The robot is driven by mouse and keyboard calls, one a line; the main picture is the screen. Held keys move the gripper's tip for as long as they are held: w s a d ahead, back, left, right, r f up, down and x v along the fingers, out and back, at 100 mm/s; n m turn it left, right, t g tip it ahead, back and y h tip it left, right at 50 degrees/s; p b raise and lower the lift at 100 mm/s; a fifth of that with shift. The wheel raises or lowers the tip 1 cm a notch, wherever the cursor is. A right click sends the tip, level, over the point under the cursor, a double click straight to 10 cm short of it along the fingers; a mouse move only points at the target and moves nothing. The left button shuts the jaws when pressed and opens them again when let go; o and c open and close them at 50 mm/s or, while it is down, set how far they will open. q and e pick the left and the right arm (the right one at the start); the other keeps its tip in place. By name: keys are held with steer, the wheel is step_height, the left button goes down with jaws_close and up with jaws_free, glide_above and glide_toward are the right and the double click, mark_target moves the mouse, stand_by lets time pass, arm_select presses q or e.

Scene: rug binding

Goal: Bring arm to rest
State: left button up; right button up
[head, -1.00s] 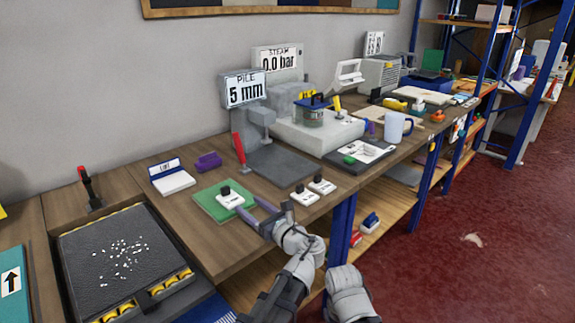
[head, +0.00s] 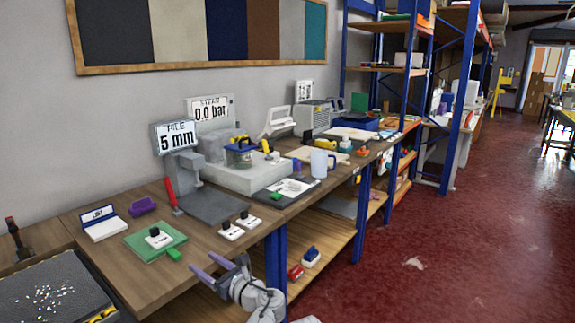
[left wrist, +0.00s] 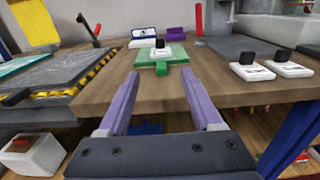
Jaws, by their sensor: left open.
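My left gripper (head: 217,272) is open, with two purple fingers apart and nothing between them. In the head view it hangs in front of the bench's front edge, just right of and below the green plate (head: 143,246). In the left wrist view its fingers (left wrist: 159,100) point toward the bench (left wrist: 235,93) and the green plate. The green plate carries a white block with a black knob (head: 158,238), and a small green tab (head: 174,254) sticks out at its front. My right gripper is not in view.
Two white blocks with black knobs (head: 231,231) stand near the bench edge. A black tray with white bits (head: 80,273) is at the left. The PILE display (head: 176,137) and a mug (head: 322,164) stand farther back. Red floor (head: 430,240) at right is clear.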

arm_select(q)
steer(key=s+d+f+n+g+h, duration=0.1)
steer(key=s+f+n+g+h, duration=0.3)
steer(key=f, duration=0.3)
steer(key=s+d+f+n+g+h, duration=0.1)
steer(key=s+d+f+n, duration=0.1)
steer(key=s+f+n, duration=0.35)
steer(key=s+d+f+n+g+h, duration=0.6)
steer(key=s+d+f+n+h, duration=0.25)
steer(key=s+d+n, duration=0.3)
step_height(320, 180, up, 17)
steer(key=p, duration=1.8)
steer(key=shift+s+d+n, duration=0.15)
steer(key=shift+d+n, duration=0.15)
steer(key=shift+d, duration=0.1)
